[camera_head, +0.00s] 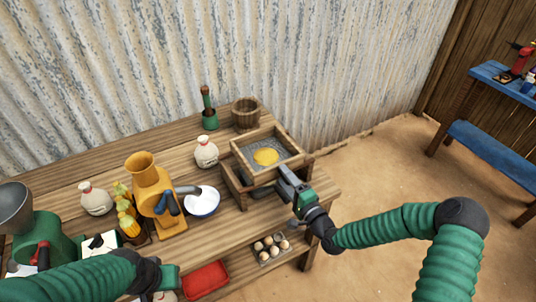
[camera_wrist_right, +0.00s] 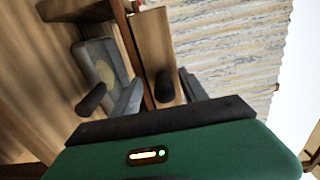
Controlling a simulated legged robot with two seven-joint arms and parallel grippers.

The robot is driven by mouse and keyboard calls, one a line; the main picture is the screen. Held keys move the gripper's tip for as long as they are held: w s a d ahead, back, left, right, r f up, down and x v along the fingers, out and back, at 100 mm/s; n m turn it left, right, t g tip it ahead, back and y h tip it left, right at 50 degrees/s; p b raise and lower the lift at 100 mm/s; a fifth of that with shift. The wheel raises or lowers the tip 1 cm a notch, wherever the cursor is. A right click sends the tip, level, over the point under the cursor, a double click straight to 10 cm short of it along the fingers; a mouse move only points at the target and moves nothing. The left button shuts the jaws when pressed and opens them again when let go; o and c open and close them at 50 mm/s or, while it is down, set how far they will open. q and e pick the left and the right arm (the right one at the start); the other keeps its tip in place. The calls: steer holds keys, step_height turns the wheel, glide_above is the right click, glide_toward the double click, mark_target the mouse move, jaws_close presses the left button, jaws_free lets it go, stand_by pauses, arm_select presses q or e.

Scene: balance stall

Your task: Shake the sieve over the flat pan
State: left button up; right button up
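The sieve (camera_head: 247,161) is a square wooden frame with grey mesh and a yellow mound on it, at the table's right end. In the right wrist view a wooden wall (camera_wrist_right: 155,40) of it appears between my fingers. A grey flat pan (camera_wrist_right: 88,62) with a pale yellow patch shows lower down; the sieve mostly hides it in the head view. My right gripper (camera_head: 274,180) is at the sieve's front right corner, its fingers (camera_wrist_right: 158,92) apart, with a dark rod between them; contact is unclear. My left gripper (camera_head: 168,277) is low at the left, fingers not clear.
A yellow mill (camera_head: 148,185), a white bowl (camera_head: 201,203) and a white jar (camera_head: 206,151) stand left of the sieve. A red tray (camera_head: 206,280) and an egg tray (camera_head: 270,250) lie lower in front.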

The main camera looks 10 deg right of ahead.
steer(key=shift+r, duration=0.15)
steer(key=shift+s, duration=0.2)
steer(key=p+v, duration=0.1)
steer(key=v, duration=0.6)
steer(key=shift+s, duration=0.35)
steer(key=shift+d, duration=0.1)
